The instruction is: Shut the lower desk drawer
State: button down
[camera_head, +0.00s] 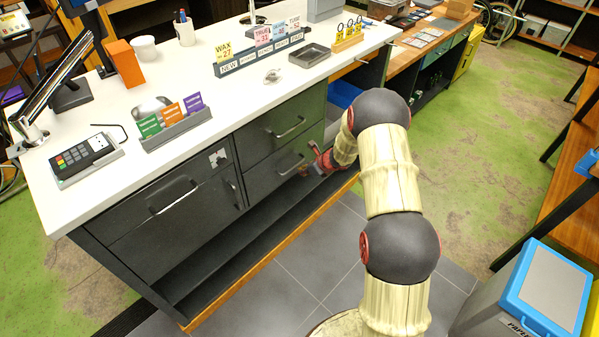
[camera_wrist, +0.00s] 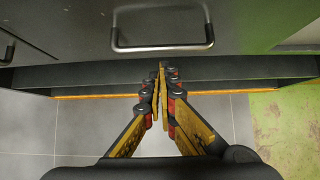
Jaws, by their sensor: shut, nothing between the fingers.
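The lower desk drawer (camera_head: 265,180) is the dark grey front under the upper drawer (camera_head: 262,137) in the desk's right-hand column. Its front looks about flush with the desk face; I cannot tell whether a small gap is left. Its bar handle (camera_head: 291,166) shows large at the top of the wrist view (camera_wrist: 162,47). My gripper (camera_head: 307,170) is close to the right part of the drawer front. In the wrist view my gripper (camera_wrist: 162,68) is shut and empty, fingertips together just below the handle in the picture. I cannot tell whether they touch the front.
An open shelf (camera_head: 220,256) with a wooden front edge runs below the drawers. A cupboard door (camera_head: 175,230) and another drawer (camera_head: 160,190) are to the left. A grey bin with a blue rim (camera_head: 530,290) stands at the lower right. The tiled floor before the desk is clear.

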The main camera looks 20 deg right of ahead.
jog(key=p+v, duration=0.2)
jog(key=v, duration=0.9)
jog(key=shift+s+d+f+p, duration=0.15)
jog(key=shift+s+f+p, duration=0.05)
jog(key=shift+s+p, duration=0.15)
jog(key=s+a+r+n+g+y, duration=0.2)
jog(key=s+a+r+n+g, duration=0.3)
jog(key=s+a+n, duration=0.7)
jog(key=s+a+r+n+t+h, duration=0.1)
jog(key=s+a+r+n+h, duration=0.1)
jog(key=s+r+n, duration=0.7)
jog(key=s+a+r+n+t+h, duration=0.2)
jog(key=s+r+n, duration=0.8)
jog(key=s+r, duration=0.7)
notch_tip(320, 180, up, 3)
jog(key=shift+a+r+h, duration=0.1)
jog(key=shift+a+h, duration=0.4)
jog(key=shift+a, duration=0.75)
